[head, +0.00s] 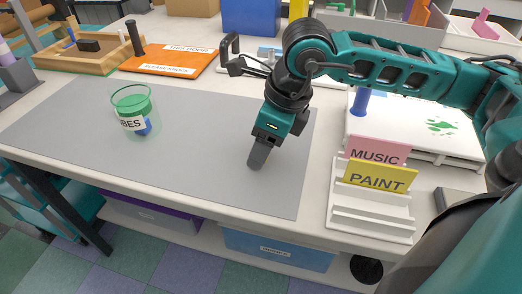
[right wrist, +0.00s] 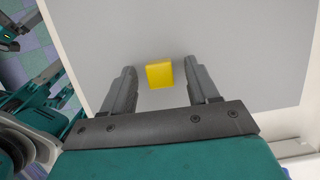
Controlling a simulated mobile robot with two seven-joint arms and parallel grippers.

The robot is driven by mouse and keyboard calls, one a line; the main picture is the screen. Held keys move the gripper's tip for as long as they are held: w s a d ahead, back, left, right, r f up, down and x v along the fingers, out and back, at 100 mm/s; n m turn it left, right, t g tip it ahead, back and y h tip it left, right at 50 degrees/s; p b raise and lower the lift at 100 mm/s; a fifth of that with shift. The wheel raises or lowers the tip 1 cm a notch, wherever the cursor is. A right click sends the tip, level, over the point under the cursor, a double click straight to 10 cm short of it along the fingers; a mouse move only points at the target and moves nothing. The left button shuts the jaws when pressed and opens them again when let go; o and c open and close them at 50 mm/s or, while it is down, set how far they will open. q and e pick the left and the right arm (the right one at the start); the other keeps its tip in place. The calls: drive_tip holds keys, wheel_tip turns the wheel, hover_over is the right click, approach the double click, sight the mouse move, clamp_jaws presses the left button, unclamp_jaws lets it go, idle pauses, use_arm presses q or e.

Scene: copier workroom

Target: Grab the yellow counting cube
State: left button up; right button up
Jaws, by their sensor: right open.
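The yellow counting cube (right wrist: 160,75) rests on the grey mat (right wrist: 240,40) in the right wrist view. It lies between the two fingers of my right gripper (right wrist: 160,68), near their tips, with a gap on each side. The gripper is open and holds nothing. In the head view my right gripper (head: 257,160) points down at the right part of the mat (head: 200,165). The cube does not show there; the gripper seems to hide it. My left gripper does not clearly show.
A green-rimmed clear cup (head: 132,100) with something blue inside stands on the mat's left part. A white card rack (head: 370,215) with MUSIC and PAINT cards stands right of the mat. An orange folder (head: 168,60) and a wooden tray (head: 85,62) lie behind.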

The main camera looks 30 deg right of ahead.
drive_tip(key=shift+c, duration=0.2)
clamp_jaws()
idle(0.3)
drive_tip(key=shift+r, duration=0.1)
